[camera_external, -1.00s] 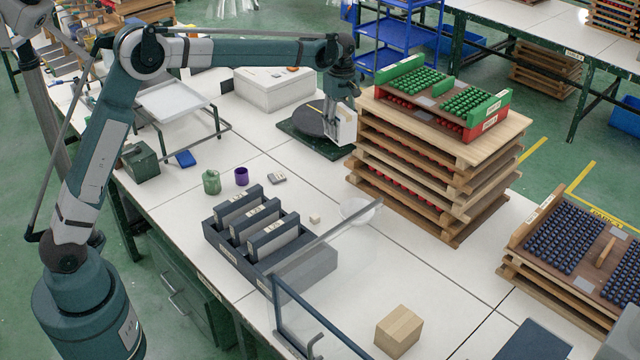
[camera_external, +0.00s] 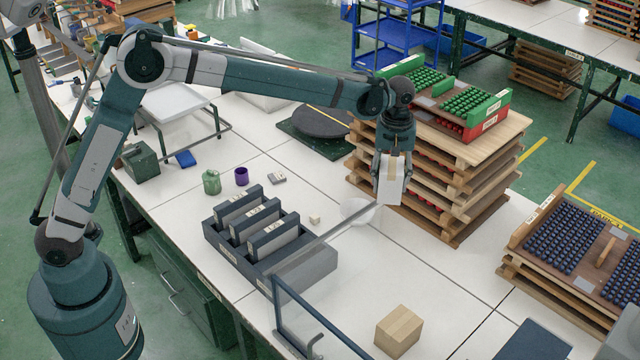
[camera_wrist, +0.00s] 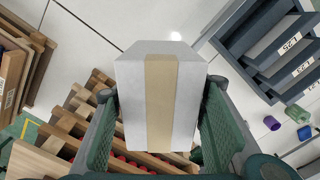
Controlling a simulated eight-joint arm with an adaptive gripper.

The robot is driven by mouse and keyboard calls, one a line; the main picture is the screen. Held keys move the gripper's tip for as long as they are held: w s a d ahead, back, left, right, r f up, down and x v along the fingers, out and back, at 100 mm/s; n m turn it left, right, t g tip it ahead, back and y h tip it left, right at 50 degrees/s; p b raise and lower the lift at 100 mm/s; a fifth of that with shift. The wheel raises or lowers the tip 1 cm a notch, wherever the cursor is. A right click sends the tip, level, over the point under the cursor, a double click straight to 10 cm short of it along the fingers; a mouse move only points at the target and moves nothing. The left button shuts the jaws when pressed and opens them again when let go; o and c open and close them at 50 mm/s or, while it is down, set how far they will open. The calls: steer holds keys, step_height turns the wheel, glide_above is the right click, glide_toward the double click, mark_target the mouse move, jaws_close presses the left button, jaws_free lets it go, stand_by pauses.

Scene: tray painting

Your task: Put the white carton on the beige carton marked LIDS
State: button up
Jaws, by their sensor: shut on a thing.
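My gripper (camera_external: 393,172) is shut on the white carton (camera_external: 389,187), which has a tan tape strip down its face. The carton hangs in the air in front of the stacked wooden trays. In the wrist view the white carton (camera_wrist: 186,100) sits between both green finger pads and fills the middle. A beige carton (camera_external: 398,331) stands on the white table at the front, below and apart from my gripper. I cannot read any marking on it. It does not show clearly in the wrist view.
The tall stack of wooden trays (camera_external: 440,220) stands close behind my gripper. A clear panel with a dark frame (camera_external: 310,325) and a dark rack (camera_external: 262,262) stand to the left of the beige carton. A lower tray stack (camera_external: 560,285) is at right. Table around the beige carton is mostly clear.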

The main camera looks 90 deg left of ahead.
steer(key=w+d+m+p, duration=0.2)
steer(key=w+d+m, duration=0.15)
steer(key=d, duration=1.45)
steer(key=m, duration=0.4)
glide_above(401, 323)
step_height(401, 323, down, 11)
steer(key=shift+p, duration=0.4)
steer(key=shift+a+f, duration=0.1)
steer(key=shift+f, duration=3)
steer(key=shift+f, duration=1.9)
steer(key=shift+f, duration=0.2)
